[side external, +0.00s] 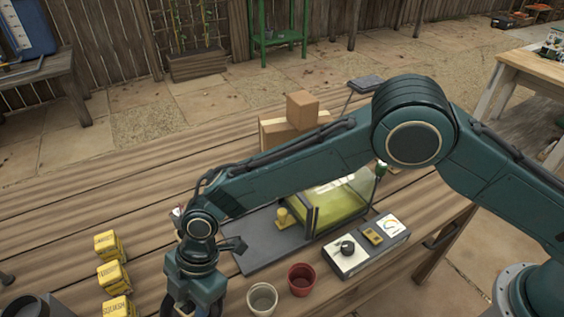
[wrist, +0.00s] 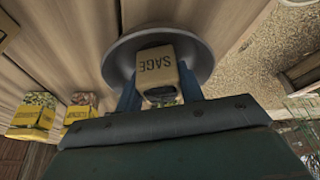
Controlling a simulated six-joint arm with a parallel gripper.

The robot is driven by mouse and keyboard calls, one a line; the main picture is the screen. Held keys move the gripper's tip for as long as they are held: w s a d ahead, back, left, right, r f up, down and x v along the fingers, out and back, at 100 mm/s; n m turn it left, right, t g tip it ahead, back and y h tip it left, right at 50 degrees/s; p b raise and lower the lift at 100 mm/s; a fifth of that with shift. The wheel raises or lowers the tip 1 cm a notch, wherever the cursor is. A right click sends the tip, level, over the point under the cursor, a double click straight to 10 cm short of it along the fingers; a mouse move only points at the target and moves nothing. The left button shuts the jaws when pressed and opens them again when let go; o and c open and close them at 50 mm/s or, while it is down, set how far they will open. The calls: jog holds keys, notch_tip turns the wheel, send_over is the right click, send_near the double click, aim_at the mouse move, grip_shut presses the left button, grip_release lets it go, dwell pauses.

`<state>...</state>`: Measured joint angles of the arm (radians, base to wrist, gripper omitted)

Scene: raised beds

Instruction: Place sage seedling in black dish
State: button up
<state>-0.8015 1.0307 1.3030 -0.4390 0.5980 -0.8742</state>
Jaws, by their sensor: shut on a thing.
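The sage seedling (wrist: 157,66) is a tan block marked SAGE, with a dark underside or end towards the camera. My gripper (wrist: 160,92) is shut on it, with a blue finger on each side. The black dish (wrist: 203,57) shows as a round dark grey rim behind and around the block in the wrist view. The block overlaps the dish there; I cannot tell whether it touches the dish floor. In the side view my gripper (side external: 193,298) is at the bottom edge, its fingertips cut off, and the sage seedling is not visible.
Several yellow labelled blocks (side external: 112,275) stand left of my gripper; two yellow blocks (wrist: 35,112) show in the wrist view. A cream pot (side external: 262,299), a maroon pot (side external: 301,280) and a knobbed panel (side external: 348,258) stand right. A clear case (side external: 338,203) is behind them.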

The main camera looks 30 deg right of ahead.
jog(key=o, duration=0.7)
jog(key=shift+f, duration=0.1)
jog(key=v, duration=1.2)
jog(key=shift+w+d, duration=0.1)
